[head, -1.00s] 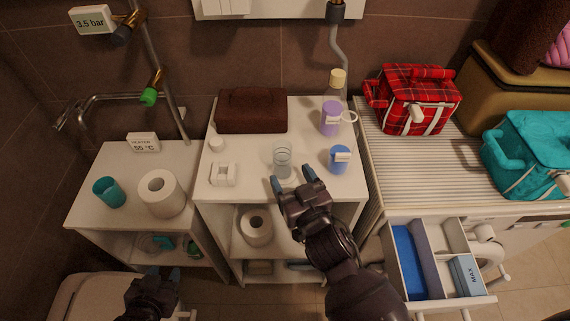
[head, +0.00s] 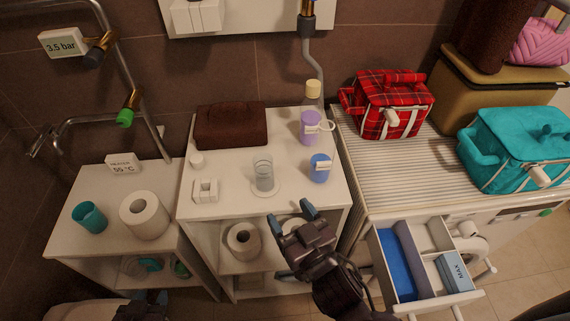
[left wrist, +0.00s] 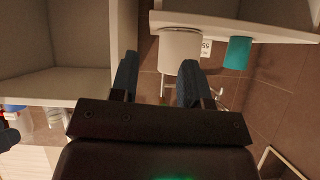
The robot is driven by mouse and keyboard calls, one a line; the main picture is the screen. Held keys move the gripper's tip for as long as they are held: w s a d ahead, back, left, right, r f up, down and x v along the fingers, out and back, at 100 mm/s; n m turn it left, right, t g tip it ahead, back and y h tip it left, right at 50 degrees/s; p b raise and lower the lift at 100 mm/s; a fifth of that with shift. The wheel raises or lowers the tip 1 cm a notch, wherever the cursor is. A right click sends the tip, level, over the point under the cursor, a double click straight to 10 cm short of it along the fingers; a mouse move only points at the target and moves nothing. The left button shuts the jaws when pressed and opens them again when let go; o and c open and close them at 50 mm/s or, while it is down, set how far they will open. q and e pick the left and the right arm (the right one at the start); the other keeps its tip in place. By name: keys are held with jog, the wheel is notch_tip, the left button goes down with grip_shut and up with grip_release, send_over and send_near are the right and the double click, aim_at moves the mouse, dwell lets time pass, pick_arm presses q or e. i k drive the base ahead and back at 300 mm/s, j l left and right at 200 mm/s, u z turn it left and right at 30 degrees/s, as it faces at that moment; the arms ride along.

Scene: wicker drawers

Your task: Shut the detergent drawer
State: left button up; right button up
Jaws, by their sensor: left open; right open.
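The detergent drawer (head: 433,303) stands pulled out at the right, below the ribbed white top. Inside it show a blue compartment (head: 395,262), a grey divider and pale compartments with a blue box marked MAX (head: 453,271). My right gripper (head: 292,217) is open and empty, in front of the middle shelf unit, left of the drawer and apart from it. My left gripper (head: 151,297) is low at the left, far from the drawer, and partly cut off by the frame. In the left wrist view its fingers (left wrist: 157,77) are apart with nothing held.
A red plaid bag (head: 388,105) and a teal bag (head: 520,150) sit on the ribbed top. Tiled floor shows beside the drawer.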

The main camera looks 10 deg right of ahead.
aim_at(419, 267)
jog(key=k+l, duration=0.3)
jog(key=k, duration=0.15)
jog(key=k+l, duration=0.25)
jog(key=k, duration=0.25)
